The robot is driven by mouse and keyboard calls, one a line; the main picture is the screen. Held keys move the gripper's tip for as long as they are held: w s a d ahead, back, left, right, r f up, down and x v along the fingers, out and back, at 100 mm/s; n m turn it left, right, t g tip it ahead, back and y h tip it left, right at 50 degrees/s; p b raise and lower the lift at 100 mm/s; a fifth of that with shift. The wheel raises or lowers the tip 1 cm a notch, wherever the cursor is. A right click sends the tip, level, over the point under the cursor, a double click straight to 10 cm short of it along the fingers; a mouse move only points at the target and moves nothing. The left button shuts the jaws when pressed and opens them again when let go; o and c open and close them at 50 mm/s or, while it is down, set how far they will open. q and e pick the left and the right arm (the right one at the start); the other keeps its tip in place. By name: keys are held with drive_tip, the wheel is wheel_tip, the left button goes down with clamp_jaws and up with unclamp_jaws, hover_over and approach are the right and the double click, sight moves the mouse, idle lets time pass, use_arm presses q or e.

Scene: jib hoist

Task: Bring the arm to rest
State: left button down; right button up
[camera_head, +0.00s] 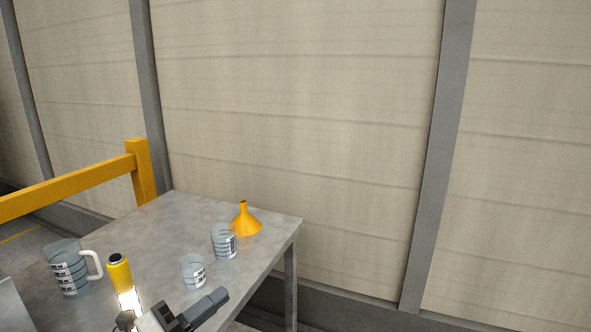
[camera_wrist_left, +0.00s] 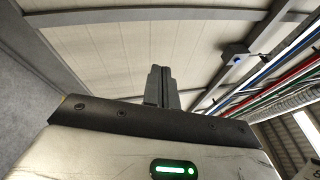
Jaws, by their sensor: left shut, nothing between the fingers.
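My left gripper (camera_head: 211,305) shows at the bottom of the head view, in front of the table's near right edge. It also shows in the left wrist view (camera_wrist_left: 160,72), pointing up towards the ceiling. Its fingers are together with nothing between them. My right gripper is in neither view.
A grey table (camera_head: 160,221) carries a jug (camera_head: 66,272) with a white handle, a yellow bottle (camera_head: 119,275), two clear beakers (camera_head: 193,271) (camera_head: 221,238) and an orange funnel (camera_head: 246,222). A yellow rail (camera_head: 70,187) stands behind left. The floor right of the table is mostly out of view.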

use_arm(q)
drive_tip(key=s+f+n+g+y, duration=0.2)
drive_tip(key=s+f+n+y, duration=0.3)
drive_tip(key=s+f+n, duration=0.3)
drive_tip(key=s+a+f+n+g+y, duration=0.1)
drive_tip(key=s+f+n+y, duration=0.5)
drive_tip(key=f+n, duration=1)
drive_tip(key=s+n+g, duration=0.1)
drive_tip(key=s+n, duration=0.2)
drive_tip(key=shift+s+a+f, duration=0.2)
drive_tip(key=shift+f, duration=0.05)
